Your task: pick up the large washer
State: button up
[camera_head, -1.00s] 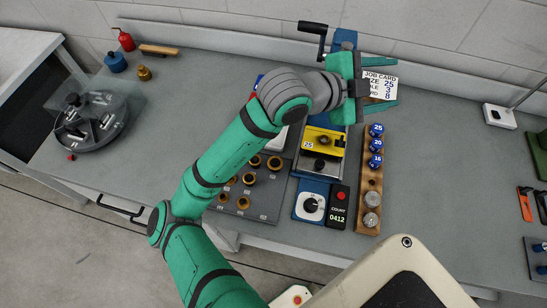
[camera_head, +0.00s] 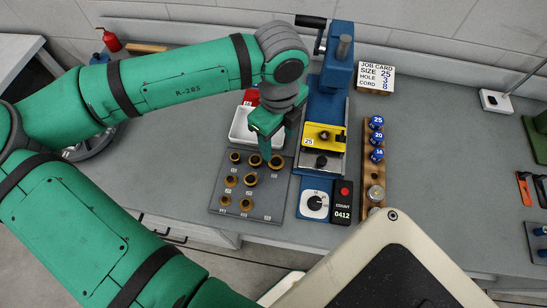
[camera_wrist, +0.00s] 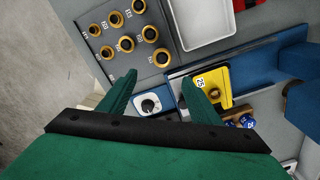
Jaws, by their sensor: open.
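A grey plate (camera_head: 275,208) on the bench holds several brass rings in rows with labels too small to read surely. The ring at its back right corner (camera_head: 276,162) looks among the largest; it also shows in the wrist view (camera_wrist: 162,57). I cannot tell for sure which ring is the large washer. My gripper (camera_head: 266,150) is above the back edge of the plate, close to the back right rings in the picture. In the wrist view my gripper (camera_wrist: 160,88) is open with nothing between its fingers. Its height above the rings is unclear.
A white tray (camera_head: 239,128) lies behind the plate. A blue press (camera_head: 325,100) with a yellow block (camera_head: 325,133) stands to the right, with a dial box (camera_head: 314,204) and counter (camera_head: 342,200) in front. A wooden rack (camera_head: 369,190) is farther right.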

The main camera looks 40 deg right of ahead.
send_over(278, 162)
jog(key=f, duration=0.5)
jog(key=shift+s+a+f, duration=0.15)
jog(key=shift+s+f, duration=0.1)
jog(key=shift+s, duration=0.1)
jog(key=shift+w+f, duration=0.25)
jog(key=shift+f, duration=1.05)
jog(key=shift+w+f, duration=0.25)
jog(key=shift+f, duration=1.05)
jog(key=shift+f, duration=0.25)
jog(key=shift+s, duration=0.1)
jog(key=shift+c, duration=0.6)
jog(key=c, duration=1)
